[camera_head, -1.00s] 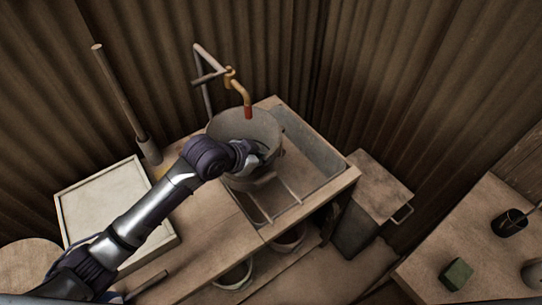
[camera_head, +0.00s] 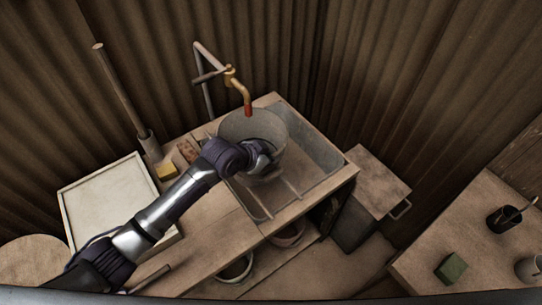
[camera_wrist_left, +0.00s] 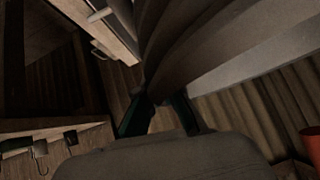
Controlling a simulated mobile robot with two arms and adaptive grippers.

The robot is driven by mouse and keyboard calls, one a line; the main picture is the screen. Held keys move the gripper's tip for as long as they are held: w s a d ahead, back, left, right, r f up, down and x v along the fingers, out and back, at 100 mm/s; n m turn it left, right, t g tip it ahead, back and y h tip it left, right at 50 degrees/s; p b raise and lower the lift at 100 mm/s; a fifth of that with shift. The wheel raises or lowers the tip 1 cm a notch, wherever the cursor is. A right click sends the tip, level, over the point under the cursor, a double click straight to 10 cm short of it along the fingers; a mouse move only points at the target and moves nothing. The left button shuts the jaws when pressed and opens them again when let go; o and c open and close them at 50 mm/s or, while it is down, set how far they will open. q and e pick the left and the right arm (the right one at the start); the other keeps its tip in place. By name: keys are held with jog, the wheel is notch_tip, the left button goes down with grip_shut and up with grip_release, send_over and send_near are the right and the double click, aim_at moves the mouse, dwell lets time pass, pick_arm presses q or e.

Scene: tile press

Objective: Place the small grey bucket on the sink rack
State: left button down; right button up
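The grey bucket (camera_head: 250,122) is over the sink (camera_head: 317,143), just below the tap. My left gripper (camera_head: 264,160) reaches to its near side in the head view. In the left wrist view, the fingers of my left gripper (camera_wrist_left: 163,112) stand on either side of a brownish-grey wall (camera_wrist_left: 205,35) that looks like the bucket's. The gripper appears shut on it. The sink rack (camera_head: 258,204), with thin metal bars, shows below and in front of the bucket. Whether the bucket touches the rack is hidden. My right gripper is not in view.
The tap (camera_head: 238,85) with a red tip hangs right behind the bucket. A pale tray (camera_head: 105,200) and a yellow block (camera_head: 167,171) are on the counter to the left. Other buckets (camera_head: 237,272) stand underneath. A wooden-topped cabinet (camera_head: 377,180) stands right of the sink.

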pick_arm(q)
jog(key=c, duration=1.3)
grip_release()
jog(key=shift+s, duration=0.1)
jog(key=shift+a+r, duration=0.1)
jog(key=shift+r, duration=0.15)
jog(key=b+v, duration=0.1)
jog(key=v, duration=1)
jog(key=shift+s+r, duration=0.2)
jog(key=shift+r, duration=0.15)
